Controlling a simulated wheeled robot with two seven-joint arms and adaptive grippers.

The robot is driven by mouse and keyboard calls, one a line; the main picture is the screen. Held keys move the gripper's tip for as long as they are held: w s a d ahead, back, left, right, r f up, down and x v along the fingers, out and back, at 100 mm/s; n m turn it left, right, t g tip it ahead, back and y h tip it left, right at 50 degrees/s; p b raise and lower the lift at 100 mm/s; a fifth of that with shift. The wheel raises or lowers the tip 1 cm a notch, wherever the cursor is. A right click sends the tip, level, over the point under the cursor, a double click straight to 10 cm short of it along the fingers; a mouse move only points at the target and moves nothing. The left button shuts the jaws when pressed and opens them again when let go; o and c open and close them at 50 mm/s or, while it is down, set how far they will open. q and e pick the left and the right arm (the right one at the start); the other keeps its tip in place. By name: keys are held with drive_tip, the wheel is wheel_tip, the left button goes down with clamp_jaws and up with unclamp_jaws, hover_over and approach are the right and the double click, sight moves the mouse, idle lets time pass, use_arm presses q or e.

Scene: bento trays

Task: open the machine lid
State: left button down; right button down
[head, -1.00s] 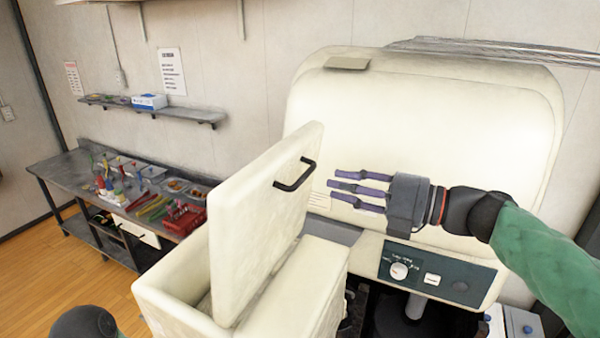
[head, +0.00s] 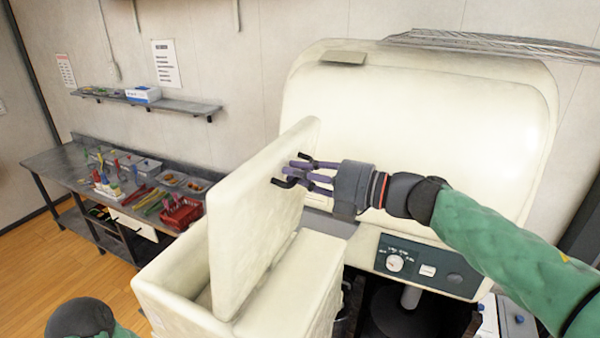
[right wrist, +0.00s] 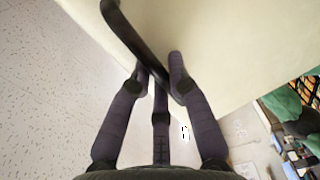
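The machine is a cream box (head: 180,275) at the lower middle of the head view. Its lid (head: 250,225) is a thick cream panel standing raised and tilted above the box. A dark bar handle (head: 283,183) sits on the lid's right face, near the top, partly hidden by fingers. My right gripper (head: 300,172) is at the handle, with its purple fingers bent in around it. In the right wrist view the handle (right wrist: 130,40) runs between the gripper's fingertips (right wrist: 160,75), which look closed against it. My left gripper is out of view.
A large rounded cream machine (head: 420,130) with a dark control panel (head: 427,263) stands behind and right. A metal table (head: 60,165) with trays, bottles and a red basket (head: 181,214) is at left. A wall shelf (head: 180,105) hangs above it. Open floor lies at lower left.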

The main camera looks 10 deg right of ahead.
sight(284, 163)
drive_tip(key=shift+w+a+r+p, duration=0.15)
drive_tip(key=shift+a+p, duration=0.05)
drive_tip(key=shift+p, duration=0.3)
drive_tip(key=w+a+p, duration=0.1)
drive_tip(key=p, duration=0.1)
drive_tip(key=w+a+r+h+p, duration=0.1)
drive_tip(key=a+p, duration=0.1)
drive_tip(key=p, duration=0.1)
drive_tip(key=shift+g, duration=0.4)
drive_tip(key=p+x, duration=0.2)
drive_tip(key=x, duration=0.4)
drive_tip(key=shift+r, duration=0.2)
drive_tip(key=shift+w, duration=0.1)
drive_tip(key=c, duration=1.4)
unclamp_jaws()
drive_tip(key=shift+a, duration=0.15)
